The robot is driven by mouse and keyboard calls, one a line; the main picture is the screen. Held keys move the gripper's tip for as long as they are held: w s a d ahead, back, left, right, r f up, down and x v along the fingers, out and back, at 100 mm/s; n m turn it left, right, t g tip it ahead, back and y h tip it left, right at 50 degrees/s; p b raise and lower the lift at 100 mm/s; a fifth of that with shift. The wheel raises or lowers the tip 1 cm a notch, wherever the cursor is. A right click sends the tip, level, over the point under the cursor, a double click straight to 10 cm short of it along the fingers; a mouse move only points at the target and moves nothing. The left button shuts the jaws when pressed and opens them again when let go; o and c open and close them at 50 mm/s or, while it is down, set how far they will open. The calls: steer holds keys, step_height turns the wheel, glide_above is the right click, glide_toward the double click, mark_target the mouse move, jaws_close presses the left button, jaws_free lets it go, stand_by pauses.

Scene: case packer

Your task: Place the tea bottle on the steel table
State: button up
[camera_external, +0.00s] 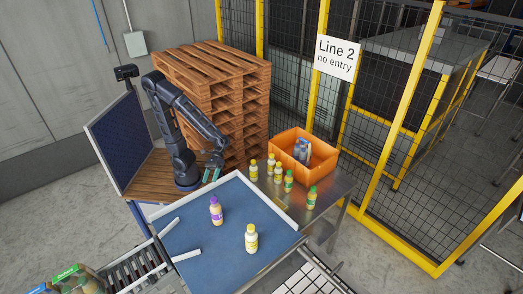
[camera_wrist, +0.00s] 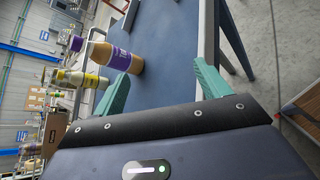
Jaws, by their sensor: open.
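A purple-capped bottle (camera_external: 216,211) with a tan body and purple label stands upright on the blue conveyor surface; it also shows in the wrist view (camera_wrist: 117,57). I cannot read which is the tea bottle. The steel table (camera_external: 333,188) is to the right of the blue surface. My gripper (camera_external: 212,174) is open and empty above the blue surface's back edge, apart from the bottles. Its teal fingers show in the wrist view (camera_wrist: 162,70).
Several yellow- and green-capped bottles (camera_external: 289,181) stand on the steel table. An orange crate (camera_external: 321,160) with bottles inside is at its back. A raised rail (camera_external: 268,203) runs between blue surface and table. Stacked pallets (camera_external: 215,85) rise behind my arm; yellow fencing (camera_external: 375,190) is at right.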

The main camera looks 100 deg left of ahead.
mark_target(215, 215)
steer(key=w+d+n+h, duration=0.1)
steer(key=w+d+n, duration=0.1)
steer(key=d+n, duration=0.1)
steer(key=w+d+n+t+h, duration=0.1)
steer(key=w+d+n+h, duration=0.1)
steer(key=d+n, duration=0.1)
steer(key=w+d+f+n+t+h, duration=0.1)
steer(key=w+d+n+h, duration=0.1)
steer(key=d, duration=0.2)
steer(key=shift+w+d+f+n, duration=0.1)
steer(key=shift+w+d+n, duration=0.2)
steer(key=shift+n, duration=0.1)
steer(key=shift+w+d+f+n+t+h, duration=0.1)
steer(key=shift+w+d+n+t+h, duration=0.25)
steer(key=shift+n+t, duration=0.15)
steer(key=d, duration=1)
steer(key=shift+w+d+f, duration=0.15)
steer(key=shift+w+d, duration=0.15)
steer(key=c, duration=1.3)
steer(key=shift+c, duration=0.2)
